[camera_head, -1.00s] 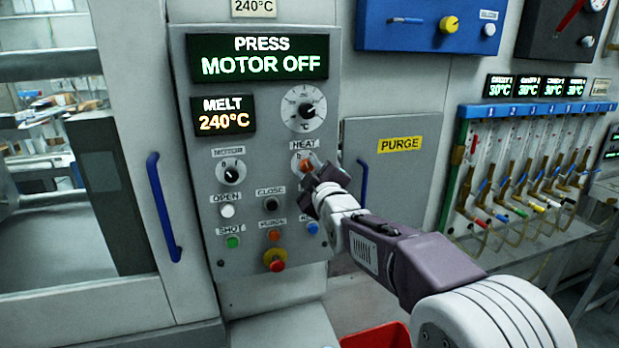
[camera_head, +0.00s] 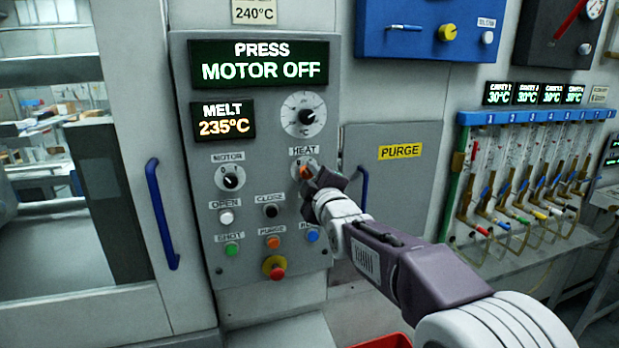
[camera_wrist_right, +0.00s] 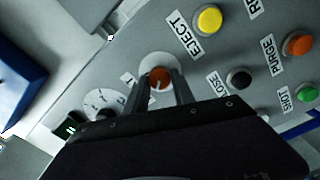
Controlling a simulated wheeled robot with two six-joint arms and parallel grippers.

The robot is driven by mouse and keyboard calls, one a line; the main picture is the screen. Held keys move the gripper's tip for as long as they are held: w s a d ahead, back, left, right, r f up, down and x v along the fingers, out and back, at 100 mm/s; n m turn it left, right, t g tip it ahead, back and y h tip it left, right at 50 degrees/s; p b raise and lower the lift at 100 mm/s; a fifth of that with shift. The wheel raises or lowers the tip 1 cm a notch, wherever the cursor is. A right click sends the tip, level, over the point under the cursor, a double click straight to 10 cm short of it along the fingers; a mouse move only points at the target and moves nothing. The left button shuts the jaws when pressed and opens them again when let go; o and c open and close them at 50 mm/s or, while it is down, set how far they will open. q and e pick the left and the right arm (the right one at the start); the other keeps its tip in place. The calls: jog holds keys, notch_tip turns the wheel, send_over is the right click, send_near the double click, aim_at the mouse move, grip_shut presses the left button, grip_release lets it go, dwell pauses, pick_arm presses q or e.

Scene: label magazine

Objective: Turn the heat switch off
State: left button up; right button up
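The heat switch (camera_head: 304,173) is an orange knob on a white dial under the HEAT label, on the grey control panel (camera_head: 262,108). In the right wrist view the orange knob (camera_wrist_right: 159,79) lies between my right gripper's two fingers (camera_wrist_right: 165,90). My right gripper (camera_head: 311,177) is at the switch in the head view and partly covers its dial. The fingers stand apart, one on each side of the knob; firm contact does not show. The melt display (camera_head: 224,122) reads 235°C. My left gripper is not in view.
The motor knob (camera_head: 230,178) is left of the switch. Several push buttons and a red emergency stop (camera_head: 276,269) lie below. A blue handle (camera_head: 361,190) and the PURGE cover (camera_head: 398,185) are to the right. A temperature dial (camera_head: 304,115) is above.

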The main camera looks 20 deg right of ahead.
jog(key=o, duration=0.3)
jog(key=shift+o, duration=0.2)
jog(key=s+b, duration=0.2)
jog(key=s, duration=0.7)
jog(key=shift+f, duration=0.15)
jog(key=shift+d, duration=0.1)
